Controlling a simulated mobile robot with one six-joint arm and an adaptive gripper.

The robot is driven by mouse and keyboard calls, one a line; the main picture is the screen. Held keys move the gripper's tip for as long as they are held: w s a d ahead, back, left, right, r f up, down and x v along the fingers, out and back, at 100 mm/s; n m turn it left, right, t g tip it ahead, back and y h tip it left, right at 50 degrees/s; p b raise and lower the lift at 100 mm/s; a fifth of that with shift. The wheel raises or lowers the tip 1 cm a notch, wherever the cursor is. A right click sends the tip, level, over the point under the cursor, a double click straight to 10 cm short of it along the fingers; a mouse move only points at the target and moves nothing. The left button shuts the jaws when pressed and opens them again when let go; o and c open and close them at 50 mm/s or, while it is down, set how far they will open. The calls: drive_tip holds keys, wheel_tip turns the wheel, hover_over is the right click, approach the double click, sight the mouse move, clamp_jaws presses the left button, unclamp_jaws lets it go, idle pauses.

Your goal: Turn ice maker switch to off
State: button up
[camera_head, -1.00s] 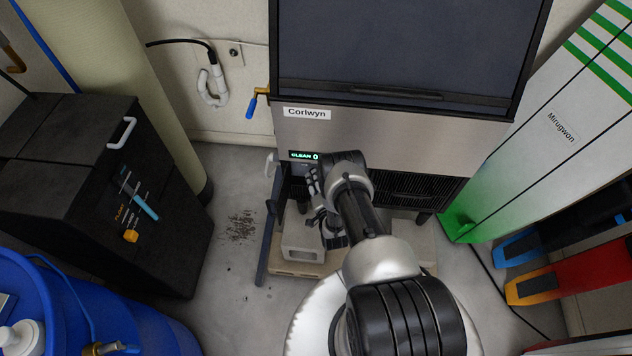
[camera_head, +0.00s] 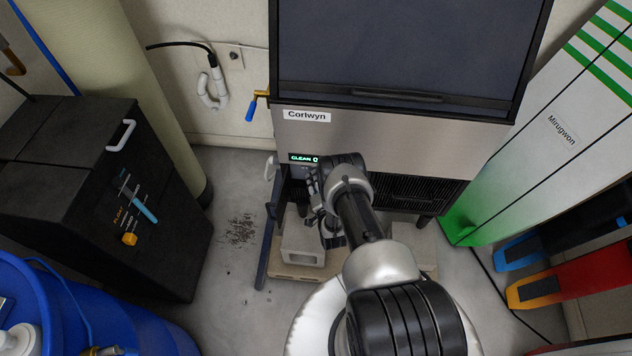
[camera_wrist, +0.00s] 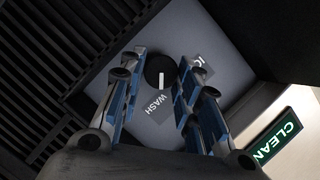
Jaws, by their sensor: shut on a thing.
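The ice maker (camera_head: 420,135) is a steel-fronted unit labelled "Corlwyn", with a green display (camera_head: 303,158) reading "CLEAN". In the wrist view its switch is a round black knob (camera_wrist: 159,70) with a white mark, on a grey panel. The mark points down in the picture, towards the "WASH" label (camera_wrist: 157,105). A second label (camera_wrist: 199,64), partly covered, begins with "IC". No "OFF" label shows. My gripper (camera_wrist: 164,62) is shut on the knob, one blue-padded finger on each side. In the head view my gripper's wrist hides the knob.
A black cabinet (camera_head: 95,190) and a blue barrel (camera_head: 90,310) stand at left. A white and green panel (camera_head: 535,130) stands at right. Grey blocks (camera_head: 302,243) lie below the ice maker. A blue-handled valve (camera_head: 254,106) sticks out at its left side.

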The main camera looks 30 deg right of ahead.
drive_tip(key=n, duration=0.1)
drive_tip(key=n+g+h+p, duration=0.1)
drive_tip(key=shift+w+a+r+n, duration=0.1)
drive_tip(key=shift+a+r+n, duration=0.1)
drive_tip(key=shift+n, duration=0.2)
drive_tip(key=shift+w+a+n+g+h+b, duration=0.15)
drive_tip(key=shift+n+g+h, duration=0.35)
drive_tip(key=shift+n, duration=0.35)
drive_tip(key=shift+s+d+n+g+h+b, duration=0.15)
drive_tip(key=shift+n+g+h, duration=0.15)
drive_tip(key=shift+n+g, duration=0.45)
drive_tip(key=shift+w+a, duration=0.1)
drive_tip(key=o, duration=0.8)
